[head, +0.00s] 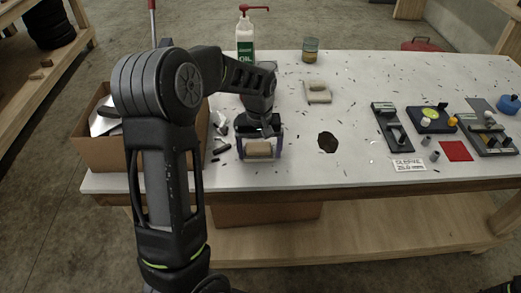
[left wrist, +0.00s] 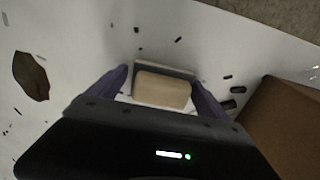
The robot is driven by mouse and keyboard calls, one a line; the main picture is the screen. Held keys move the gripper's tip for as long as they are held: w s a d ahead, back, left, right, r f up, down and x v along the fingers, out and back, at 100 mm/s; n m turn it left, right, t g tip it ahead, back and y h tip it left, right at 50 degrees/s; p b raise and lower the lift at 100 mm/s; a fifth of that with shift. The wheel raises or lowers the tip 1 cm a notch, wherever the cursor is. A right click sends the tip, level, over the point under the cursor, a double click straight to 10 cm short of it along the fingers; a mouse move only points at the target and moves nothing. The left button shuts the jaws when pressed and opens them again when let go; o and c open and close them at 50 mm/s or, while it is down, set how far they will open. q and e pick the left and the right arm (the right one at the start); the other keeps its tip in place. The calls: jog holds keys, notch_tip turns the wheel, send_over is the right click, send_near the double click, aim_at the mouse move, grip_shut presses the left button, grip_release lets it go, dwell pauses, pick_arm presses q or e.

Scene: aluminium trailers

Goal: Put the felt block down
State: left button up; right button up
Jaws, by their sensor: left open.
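The felt block (head: 258,149) is a beige block near the front edge of the white table (head: 300,170). My left gripper (head: 260,143) is over it, pointing down, with a finger on each side. In the left wrist view the block (left wrist: 162,90) lies between the two spread purple fingers (left wrist: 161,77), with small gaps beside it. A pale grey rim shows behind the block. The jaws are open. Whether the block's underside rests fully on the table is hidden.
A cardboard box (head: 95,150) stands left, with dark bits beside it. An oil bottle (head: 245,40), a can (head: 310,48) and another pale block on a pad (head: 318,91) are behind. Fixtures (head: 390,125) and a red square (head: 455,151) are further right.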

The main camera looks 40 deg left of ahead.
aim_at(258, 148)
pick_arm(q)
jog(key=shift+s+a+p, duration=0.2)
jog(key=shift+s+p, duration=0.2)
jog(key=shift+p, duration=0.15)
notch_tip(258, 148, up, 12)
jog(key=b, duration=0.1)
jog(key=shift+w, duration=0.2)
jog(key=shift+d, duration=0.1)
dwell(0.4)
